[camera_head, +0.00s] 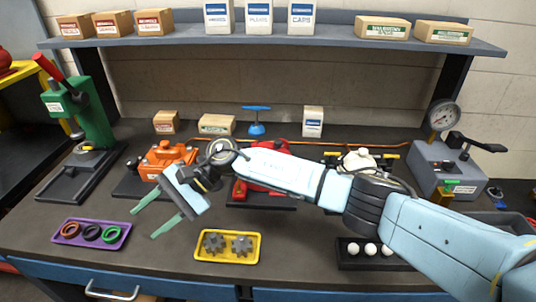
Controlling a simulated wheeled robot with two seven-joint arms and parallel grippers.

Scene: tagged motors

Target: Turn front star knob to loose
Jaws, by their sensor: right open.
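My right arm crosses the bench from the right, and its gripper (145,223) is open and empty. Its two green fingers point down and left, apart, between the purple tray and the orange motor. The orange motor (163,160) stands on a dark base, with my gripper in front of it and to its lower right. A red motor (279,146) is partly hidden behind my forearm. A white motor with yellow parts (358,160) stands further right, its lower part covered. I cannot make out a star knob clearly on any of them. My left gripper is not in view.
A purple tray of rings (66,241) and a yellow tray (200,255) with two gears lie at the front. A dark tray of white balls (343,262) is under my arm. A green press (92,115) stands left, a grey gauge unit (434,172) right.

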